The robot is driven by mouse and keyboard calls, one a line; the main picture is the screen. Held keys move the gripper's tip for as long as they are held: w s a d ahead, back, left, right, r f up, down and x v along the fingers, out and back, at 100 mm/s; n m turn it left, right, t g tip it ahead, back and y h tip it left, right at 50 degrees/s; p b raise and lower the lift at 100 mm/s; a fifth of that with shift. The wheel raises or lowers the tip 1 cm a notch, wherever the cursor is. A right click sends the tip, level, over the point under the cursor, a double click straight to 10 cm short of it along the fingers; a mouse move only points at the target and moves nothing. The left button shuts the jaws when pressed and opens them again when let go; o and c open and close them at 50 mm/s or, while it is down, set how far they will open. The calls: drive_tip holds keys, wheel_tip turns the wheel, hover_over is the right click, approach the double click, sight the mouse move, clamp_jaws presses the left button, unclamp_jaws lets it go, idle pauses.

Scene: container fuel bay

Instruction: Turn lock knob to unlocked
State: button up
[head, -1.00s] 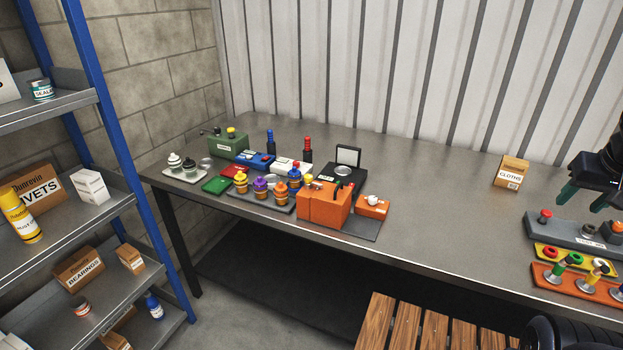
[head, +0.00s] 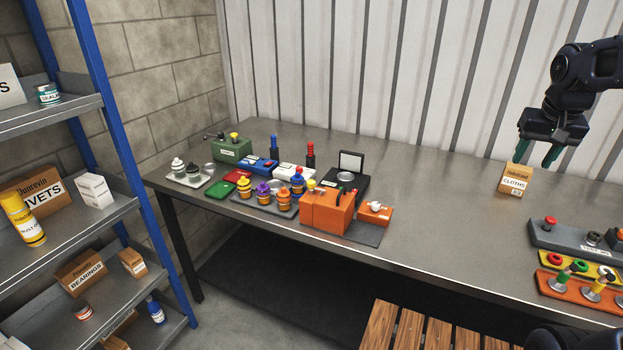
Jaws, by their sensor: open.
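The lock knob is not clearly marked at this size. A small orange box (head: 375,213) with a white knob (head: 376,206) on top sits beside a larger orange box (head: 327,211), on a dark plate at the bench's front edge. I cannot tell which way the white knob is turned. My gripper (head: 537,156) is open and empty, with dark green fingers pointing down. It hangs in front of the corrugated wall, above the carton of cloths, well to the right of the orange boxes.
The cloths carton (head: 514,180) stands under my gripper. A grey control panel (head: 570,242), a yellow strip (head: 566,263) and an orange strip (head: 580,287) lie at right. The bench (head: 440,215) is clear between.

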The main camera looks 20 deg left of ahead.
drive_tip(key=w+a, duration=0.6)
drive_tip(key=a, duration=0.6)
drive_tip(key=n+g, duration=0.2)
drive_tip(key=g, duration=0.1)
hover_over(311, 182)
wheel_tip(311, 182, down, 10)
wheel_tip(311, 182, down, 11)
drive_tip(key=shift+w+r, duration=0.15)
drive_tip(key=c, duration=1)
